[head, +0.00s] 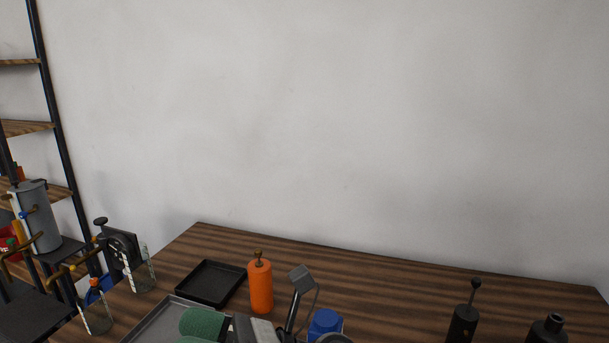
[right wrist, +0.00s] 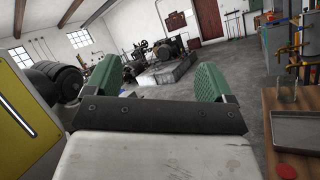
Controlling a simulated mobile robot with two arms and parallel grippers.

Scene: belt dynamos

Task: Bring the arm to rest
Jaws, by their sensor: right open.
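My right gripper (head: 198,332) shows at the bottom of the head view, its green-padded fingers pointing left over the grey tray's area. In the right wrist view my right gripper (right wrist: 157,84) has its two green fingers wide apart, with nothing between them. Its lower part is cut off by the bottom edge of the head view. My left gripper is in neither view.
The wooden table (head: 400,285) holds a black tray (head: 211,283), a grey tray (head: 160,322), an orange bottle (head: 260,287), a blue object (head: 325,322) and dark tools at right. Glass jars (head: 143,276) stand left. A yellow panel (right wrist: 25,120) is close by.

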